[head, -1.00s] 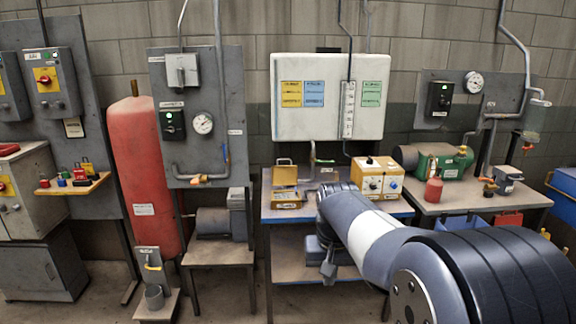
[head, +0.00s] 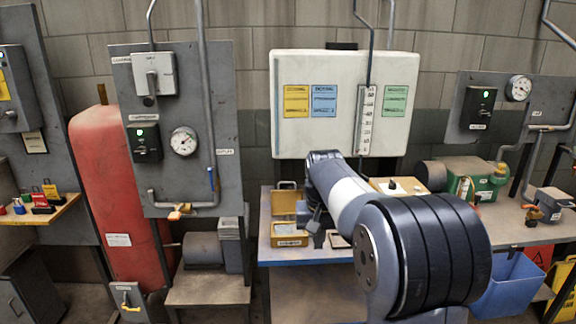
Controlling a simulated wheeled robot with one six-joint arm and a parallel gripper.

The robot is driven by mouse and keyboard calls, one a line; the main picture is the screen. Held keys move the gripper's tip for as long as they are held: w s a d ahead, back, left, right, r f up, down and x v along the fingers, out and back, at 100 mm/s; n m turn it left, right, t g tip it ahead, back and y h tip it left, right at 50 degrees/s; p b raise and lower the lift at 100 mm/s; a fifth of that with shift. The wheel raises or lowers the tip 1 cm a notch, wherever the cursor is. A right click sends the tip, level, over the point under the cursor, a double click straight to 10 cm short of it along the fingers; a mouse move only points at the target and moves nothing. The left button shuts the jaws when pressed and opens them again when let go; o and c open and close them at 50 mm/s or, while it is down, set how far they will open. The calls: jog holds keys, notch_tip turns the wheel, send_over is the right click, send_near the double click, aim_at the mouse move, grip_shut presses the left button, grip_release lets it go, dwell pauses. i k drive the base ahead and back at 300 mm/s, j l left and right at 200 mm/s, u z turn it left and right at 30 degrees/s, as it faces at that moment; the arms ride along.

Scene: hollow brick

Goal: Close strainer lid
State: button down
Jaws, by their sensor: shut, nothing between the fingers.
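A dark grey box-like fitting (head: 553,198) with what looks like a lid on top sits on the right workbench, beside an orange-handled valve. It may be the strainer; it is too small to tell how far its lid is open. My gripper (head: 317,238) is far left of it, over the blue-edged bench. It looks dark and points downward, shut and empty, just right of a yellow box (head: 290,234) whose lid (head: 285,203) stands open. I cannot tell whether it touches the box. My arm hides part of the bench behind it.
The blue-edged bench (head: 305,258) also holds a yellow control box (head: 396,186), partly hidden by my arm. A green pump (head: 475,180) stands on the right workbench (head: 500,222). A blue bin (head: 508,284) is below it. A red tank (head: 112,190) stands at left.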

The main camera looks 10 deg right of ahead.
aim_at(283, 202)
jog(key=i+l, duration=0.1)
jog(key=i, duration=0.35)
jog(key=i+l, duration=0.15)
jog(key=i, duration=0.3)
jog(key=i+l+u, duration=0.1)
jog(key=i, duration=0.4)
jog(key=i+l, duration=0.15)
jog(key=i, duration=0.3)
